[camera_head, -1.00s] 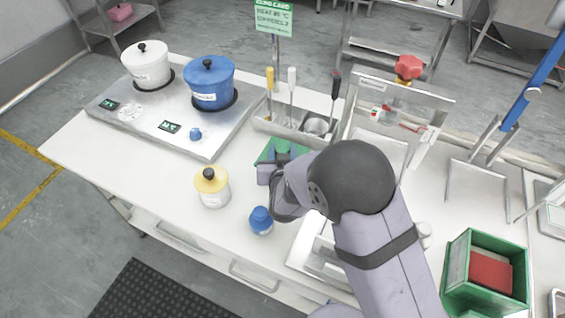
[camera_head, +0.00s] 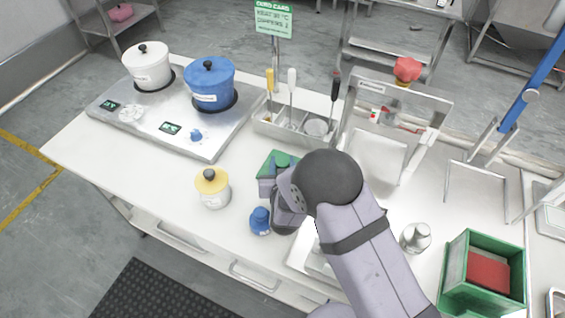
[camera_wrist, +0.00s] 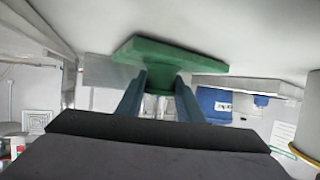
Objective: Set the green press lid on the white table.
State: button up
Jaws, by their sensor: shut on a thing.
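The green press lid (camera_head: 277,160) is a flat green plate with a round knob, near the middle of the white table (camera_head: 160,190). My gripper (camera_wrist: 160,82) is shut on the lid's narrow knob or stem. In the wrist view the lid (camera_wrist: 160,53) spans across both fingertips, close to the white surface. In the head view my wrist hides part of the gripper and the lid's near side. I cannot tell whether the lid touches the table.
A yellow-lidded jar (camera_head: 212,188) and a small blue-topped item (camera_head: 260,221) stand close to my gripper. Behind the lid is a metal tool caddy (camera_head: 290,125). A hotplate (camera_head: 150,120) with white and blue pots is at left. A green bin (camera_head: 455,270) stands at right.

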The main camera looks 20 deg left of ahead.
jog(key=shift+f, duration=0.1)
jog(key=o, duration=1.2)
jog(key=shift+c, duration=0.2)
jog(key=shift+r, duration=0.2)
jog(key=shift+s+d, duration=0.1)
jog(key=shift+s, duration=0.15)
jog(key=b+v, duration=0.2)
jog(key=v, duration=0.9)
jog(key=shift+s+r, duration=0.15)
